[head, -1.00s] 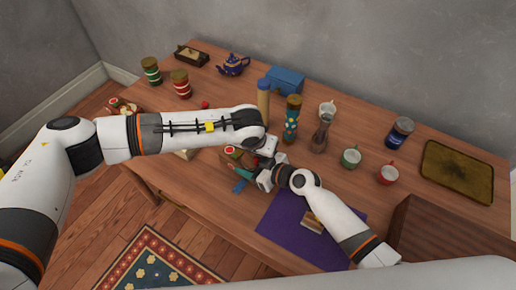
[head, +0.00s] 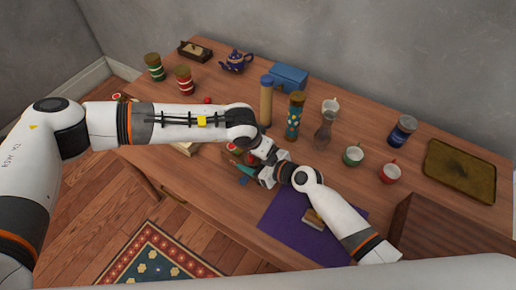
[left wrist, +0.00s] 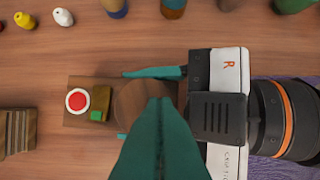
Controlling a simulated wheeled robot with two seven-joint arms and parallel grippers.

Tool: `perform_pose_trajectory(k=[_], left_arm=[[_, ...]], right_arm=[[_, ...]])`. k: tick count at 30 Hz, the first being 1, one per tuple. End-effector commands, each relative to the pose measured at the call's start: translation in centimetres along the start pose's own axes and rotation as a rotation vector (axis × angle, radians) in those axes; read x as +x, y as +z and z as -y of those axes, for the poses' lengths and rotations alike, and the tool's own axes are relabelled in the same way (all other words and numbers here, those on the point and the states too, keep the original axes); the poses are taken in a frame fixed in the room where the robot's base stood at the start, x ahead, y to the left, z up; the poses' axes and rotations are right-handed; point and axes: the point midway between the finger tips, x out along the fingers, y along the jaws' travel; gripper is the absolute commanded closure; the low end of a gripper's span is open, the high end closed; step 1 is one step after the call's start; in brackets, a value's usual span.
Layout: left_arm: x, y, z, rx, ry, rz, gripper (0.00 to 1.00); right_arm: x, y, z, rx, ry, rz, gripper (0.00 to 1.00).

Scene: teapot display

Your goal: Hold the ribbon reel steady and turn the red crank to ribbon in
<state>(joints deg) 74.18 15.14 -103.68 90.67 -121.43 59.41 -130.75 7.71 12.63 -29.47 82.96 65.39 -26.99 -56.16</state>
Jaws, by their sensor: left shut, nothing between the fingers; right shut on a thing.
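The ribbon reel, a round brown wooden piece (left wrist: 130,100) on a wooden base (left wrist: 76,121), shows in the left wrist view. A red disc with a white rim (left wrist: 77,100) and a small green block (left wrist: 98,115) sit on the base's left part. I cannot make out the crank clearly. My right gripper (left wrist: 127,104) comes in from the right, its teal fingers shut on the reel from two sides. My left gripper (left wrist: 154,101) has its teal fingers together and empty, hiding part of the reel. In the head view, the grippers crowd together and largely hide the reel.
A purple mat (head: 285,222) with a small block (head: 313,218) lies to the right. A tray (head: 460,172) lies far right.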

Motion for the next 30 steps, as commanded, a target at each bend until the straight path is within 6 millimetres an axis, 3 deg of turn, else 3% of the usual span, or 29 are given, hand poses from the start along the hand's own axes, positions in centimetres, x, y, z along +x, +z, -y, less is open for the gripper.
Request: perform_pose_trajectory(k=[16,30], left_arm=[[0.0,-1.1,-0.7,0.015,-0.005,-0.014,1.00],[-0.2,-1.0,-1.4,0.366,-0.127,-0.008,1.00]], right_arm=[[-0.1,0.0,0.6,0.003,-0.011,0.001,0.74],[-0.1,0.0,0.3,0.000,-0.006,0.001,0.74]])
